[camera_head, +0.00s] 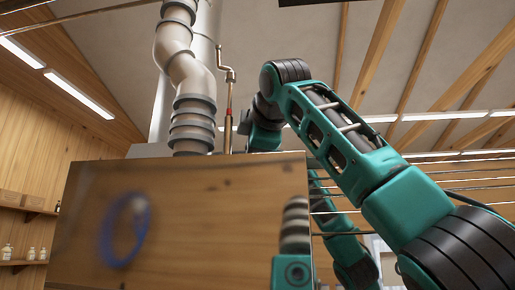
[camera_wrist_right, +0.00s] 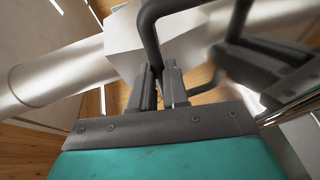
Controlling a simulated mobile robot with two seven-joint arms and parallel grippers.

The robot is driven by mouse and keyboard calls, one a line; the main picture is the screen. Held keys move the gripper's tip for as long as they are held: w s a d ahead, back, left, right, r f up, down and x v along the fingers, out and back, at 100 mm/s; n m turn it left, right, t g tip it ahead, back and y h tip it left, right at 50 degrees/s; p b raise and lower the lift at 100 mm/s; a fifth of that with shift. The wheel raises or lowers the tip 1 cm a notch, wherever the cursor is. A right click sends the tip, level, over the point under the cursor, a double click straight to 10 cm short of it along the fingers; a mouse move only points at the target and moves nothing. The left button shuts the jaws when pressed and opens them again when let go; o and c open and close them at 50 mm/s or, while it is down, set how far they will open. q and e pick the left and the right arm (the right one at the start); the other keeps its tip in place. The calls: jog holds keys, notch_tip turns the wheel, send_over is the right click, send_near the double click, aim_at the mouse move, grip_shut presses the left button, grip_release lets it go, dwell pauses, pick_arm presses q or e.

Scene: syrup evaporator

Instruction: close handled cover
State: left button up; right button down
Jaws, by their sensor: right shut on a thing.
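In the wrist view my right gripper (camera_wrist_right: 158,82) has its two dark fingers on either side of a dark curved handle bar (camera_wrist_right: 149,24) and is shut on it. In the head view my right arm comes in from the lower right, reaches up, and bends down behind the top right of a large shiny panel (camera_head: 180,230). That gripper and the handle are hidden there. The panel stands upright and mirrors wood and a blue ring. I cannot tell whether it is the handled cover itself. My left gripper is not in view.
A jointed metal flue pipe (camera_head: 190,100) rises behind the panel, with a thin copper pipe (camera_head: 228,110) beside it. In the wrist view a silvery pipe (camera_wrist_right: 50,75) and a pale metal box (camera_wrist_right: 160,45) lie close beyond the fingers. Shelves with bottles (camera_head: 30,254) are at far left.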

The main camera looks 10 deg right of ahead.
jog(key=shift+a, duration=0.15)
jog(key=c, duration=1.2)
grip_release()
jog(key=shift+a, duration=0.2)
jog(key=shift+o, duration=0.4)
jog(key=shift+d, duration=0.2)
jog(key=shift+s, duration=0.1)
jog(key=shift+s+b, duration=0.3)
jog(key=shift+s, duration=0.05)
jog(key=b+v, duration=0.3)
jog(key=v, duration=0.9)
jog(key=shift+w, duration=0.1)
